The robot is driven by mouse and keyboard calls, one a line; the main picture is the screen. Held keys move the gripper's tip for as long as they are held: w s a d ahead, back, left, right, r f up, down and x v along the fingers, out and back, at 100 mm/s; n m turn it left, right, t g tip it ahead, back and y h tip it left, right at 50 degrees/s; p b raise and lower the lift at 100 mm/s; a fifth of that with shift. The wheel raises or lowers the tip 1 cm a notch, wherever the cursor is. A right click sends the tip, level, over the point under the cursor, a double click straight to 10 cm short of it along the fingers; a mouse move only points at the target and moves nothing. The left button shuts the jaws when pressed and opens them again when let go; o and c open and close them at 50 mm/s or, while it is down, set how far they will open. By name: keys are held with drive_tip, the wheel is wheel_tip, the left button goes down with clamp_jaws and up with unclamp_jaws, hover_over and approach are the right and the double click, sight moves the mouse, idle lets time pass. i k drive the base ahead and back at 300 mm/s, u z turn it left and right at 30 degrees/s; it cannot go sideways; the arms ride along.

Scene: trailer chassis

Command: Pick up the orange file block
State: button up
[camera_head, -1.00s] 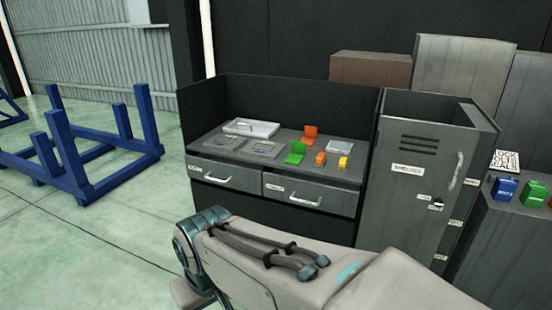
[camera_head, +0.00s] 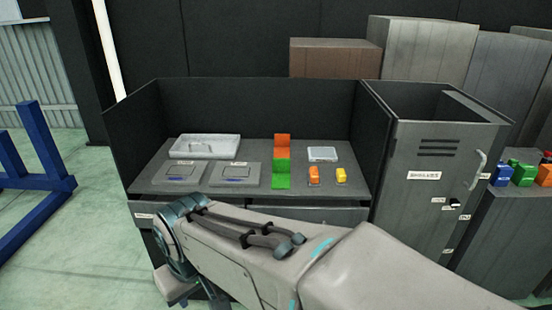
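Several orange things are in view, and I cannot tell for sure which is the file block. A small orange block (camera_head: 314,174) stands on the desk top, next to a small yellow block (camera_head: 341,175). An upright orange piece (camera_head: 282,147) stands just behind a green piece (camera_head: 280,174), left of the small blocks. Another orange block (camera_head: 544,175) sits at the far right edge on a grey cabinet, beside green and blue blocks. My arm crosses the lower foreground, in front of the desk. My gripper's fingers do not show.
The desk (camera_head: 260,190) has dark back and side walls. A grey tray (camera_head: 205,146), two flat cases (camera_head: 234,174) and a small clear case (camera_head: 322,154) lie on it. A tall grey locker (camera_head: 430,200) adjoins its right side. A blue frame (camera_head: 35,150) stands left on open floor.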

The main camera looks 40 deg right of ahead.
sight(313, 181)
drive_tip(key=z, duration=0.6)
drive_tip(key=i, duration=1)
drive_tip(key=z, duration=1.6)
drive_tip(key=i, duration=0.5)
drive_tip(key=z, duration=0.45)
